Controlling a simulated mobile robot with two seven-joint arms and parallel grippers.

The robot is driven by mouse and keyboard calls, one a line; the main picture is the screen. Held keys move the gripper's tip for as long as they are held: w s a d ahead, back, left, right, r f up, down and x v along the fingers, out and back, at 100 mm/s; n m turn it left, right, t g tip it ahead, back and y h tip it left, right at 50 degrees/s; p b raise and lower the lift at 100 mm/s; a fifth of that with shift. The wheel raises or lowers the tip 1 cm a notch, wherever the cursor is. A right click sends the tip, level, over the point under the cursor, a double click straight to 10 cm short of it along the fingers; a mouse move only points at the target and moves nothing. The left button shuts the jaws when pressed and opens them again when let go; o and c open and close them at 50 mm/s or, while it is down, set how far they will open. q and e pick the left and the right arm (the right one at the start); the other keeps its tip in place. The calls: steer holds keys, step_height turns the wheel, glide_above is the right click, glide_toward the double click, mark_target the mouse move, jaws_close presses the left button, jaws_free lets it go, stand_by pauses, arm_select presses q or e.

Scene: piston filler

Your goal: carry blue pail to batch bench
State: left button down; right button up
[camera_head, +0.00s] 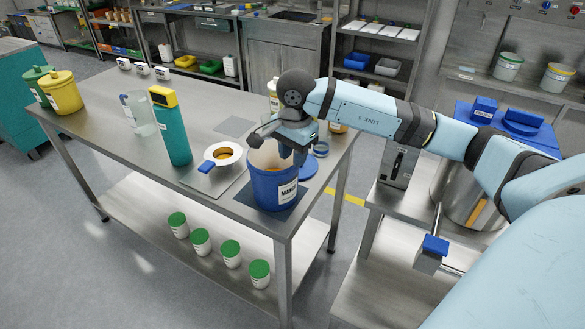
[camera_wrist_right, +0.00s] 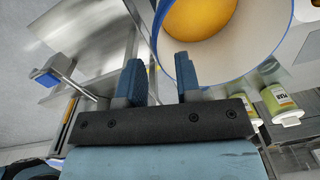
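The blue pail (camera_head: 268,190), with a white label, stands upright on a dark mat at the near corner of the steel bench (camera_head: 130,105). In the wrist view the pail (camera_wrist_right: 245,65) shows a pale inside wall, a blue rim and orange contents. My right gripper (camera_head: 290,145) is at the pail's far right rim, pointing down. Its fingers (camera_wrist_right: 160,80) are apart, with the rim passing between them; one finger appears inside the pail, the other outside. Contact with the wall cannot be told. My left gripper is not in view. No thing is clearly marked as the batch bench.
A white funnel-like dish (camera_head: 222,154) with a blue handle and a teal bottle (camera_head: 171,130) with a yellow cap stand left of the pail. A steel machine (camera_head: 400,165) stands right, beyond a floor gap.

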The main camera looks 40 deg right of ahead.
step_height(320, 180, up, 6)
steer(key=s+a+f+m+t+y, duration=0.1)
steer(key=s+a+f+m+y, duration=0.1)
steer(key=a+m+y, duration=0.45)
steer(key=s+a+f+m+t+y, duration=0.2)
steer(key=s+a+m+y, duration=0.15)
steer(key=a+y, duration=0.55)
steer(key=s+a+f+m+t+y, duration=0.15)
steer(key=a+m+y, duration=0.4)
steer(key=a, duration=0.55)
steer(key=d+f+m+t+h, duration=0.3)
steer(key=f+m+t+h, duration=0.25)
steer(key=m, duration=0.65)
steer(key=d+f+m+t+h, duration=0.2)
steer(key=f+m+t+h, duration=0.4)
steer(key=m, duration=0.7)
steer(key=s+d+f+m+g+h, duration=0.2)
steer(key=s+f+m+g+h, duration=0.4)
steer(key=s+f+m, duration=0.7)
step_height(320, 180, down, 4)
steer(key=shift+s+d+f, duration=0.1)
steer(key=shift+s+d, duration=0.05)
steer(key=shift+d, duration=0.05)
